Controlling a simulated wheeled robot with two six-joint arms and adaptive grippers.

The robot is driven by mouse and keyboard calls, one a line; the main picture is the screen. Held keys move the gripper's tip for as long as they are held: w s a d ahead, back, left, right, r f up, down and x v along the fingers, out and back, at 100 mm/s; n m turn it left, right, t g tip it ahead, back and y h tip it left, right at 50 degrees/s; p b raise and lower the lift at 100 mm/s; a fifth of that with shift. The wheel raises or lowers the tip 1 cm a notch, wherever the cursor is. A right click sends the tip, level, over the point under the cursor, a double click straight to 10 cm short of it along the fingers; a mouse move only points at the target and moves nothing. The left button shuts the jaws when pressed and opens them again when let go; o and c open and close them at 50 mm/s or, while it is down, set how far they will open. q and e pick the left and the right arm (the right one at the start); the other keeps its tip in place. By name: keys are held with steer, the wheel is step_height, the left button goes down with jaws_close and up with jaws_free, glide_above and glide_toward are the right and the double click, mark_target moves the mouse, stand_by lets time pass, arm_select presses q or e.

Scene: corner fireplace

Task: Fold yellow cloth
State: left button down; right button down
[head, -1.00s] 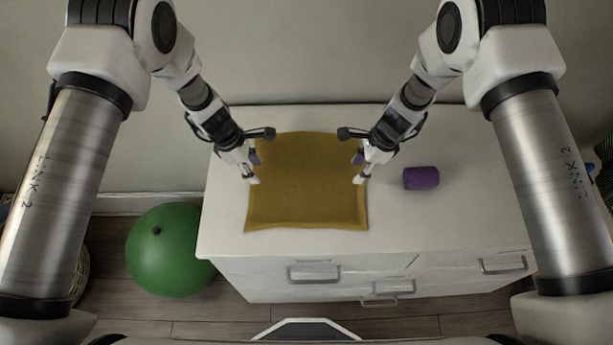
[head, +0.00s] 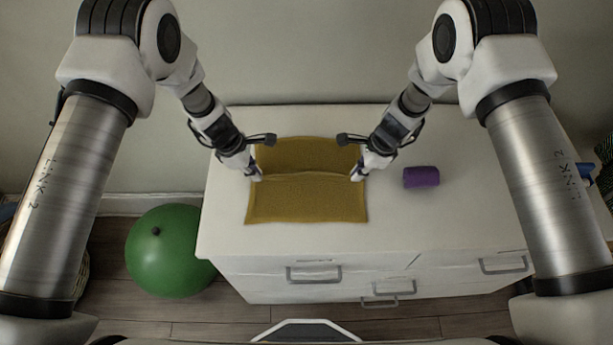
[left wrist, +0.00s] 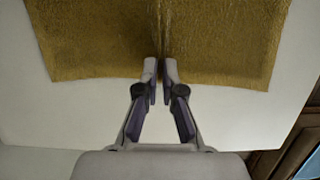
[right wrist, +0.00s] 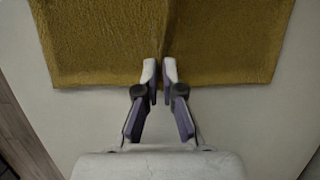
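The yellow cloth (head: 306,205) lies on the white cabinet top, with a raised crease running left to right across its middle between my grippers. My left gripper (head: 257,177) is at the cloth's left edge. In the left wrist view its fingertips (left wrist: 161,70) are nearly together with a pinched ridge of cloth between them. My right gripper (head: 357,176) is at the cloth's right edge. In the right wrist view its fingertips (right wrist: 159,70) are likewise closed on the ridge. The cloth's near and far parts lie on either side of the crease.
A purple rolled cloth (head: 421,177) lies on the white cabinet (head: 450,215) to the right. A green ball (head: 171,250) is on the floor left of the cabinet. The wall stands behind. The cabinet top is clear in front of and right of the purple roll.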

stand_by(0.3)
